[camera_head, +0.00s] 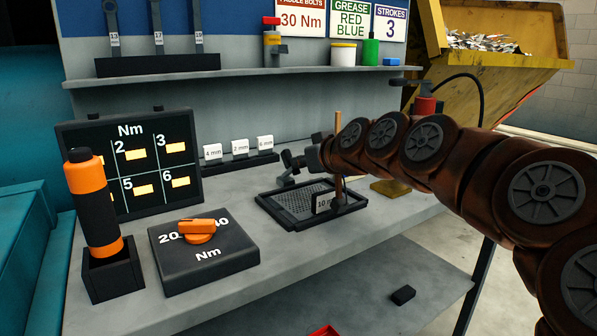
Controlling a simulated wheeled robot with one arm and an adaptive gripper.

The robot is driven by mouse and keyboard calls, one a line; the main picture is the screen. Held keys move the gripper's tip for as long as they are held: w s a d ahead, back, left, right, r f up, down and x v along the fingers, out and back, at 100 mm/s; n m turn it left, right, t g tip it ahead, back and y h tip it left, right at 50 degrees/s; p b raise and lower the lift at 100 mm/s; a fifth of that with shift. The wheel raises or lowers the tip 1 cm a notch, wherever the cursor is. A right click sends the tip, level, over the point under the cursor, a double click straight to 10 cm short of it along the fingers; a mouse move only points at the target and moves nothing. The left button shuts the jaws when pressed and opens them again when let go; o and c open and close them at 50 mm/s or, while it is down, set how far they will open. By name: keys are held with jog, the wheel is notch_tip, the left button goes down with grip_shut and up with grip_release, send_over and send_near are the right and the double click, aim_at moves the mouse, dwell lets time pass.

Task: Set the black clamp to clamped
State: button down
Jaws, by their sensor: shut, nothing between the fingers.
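A small black clamp-like mechanism (287,178) stands at the back left of a black tray (263,203) with a mesh floor, on the grey workbench. My arm reaches in from the right, and my gripper (301,160) is at its far end, just above the tray's back edge. The gripper is shut and empty. It is dark and small, and it overlaps the black mechanism in the picture. I cannot tell whether they touch, nor which position the clamp's lever is in.
A thin tan rod (338,122) rises by the tray, partly hidden by my arm. A torque dial box (205,262), an orange-topped tool (90,195) and a labelled socket rack (240,158) stand left. A shelf (230,76) runs above.

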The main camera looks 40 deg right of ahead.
jog(key=shift+s+f+b, duration=0.25)
jog(key=shift+f+b, duration=0.25)
jog(key=shift+b, duration=0.3)
jog(key=shift+s+f+b, duration=0.15)
jog(key=shift+s+b, duration=0.05)
jog(key=shift+b, duration=0.15)
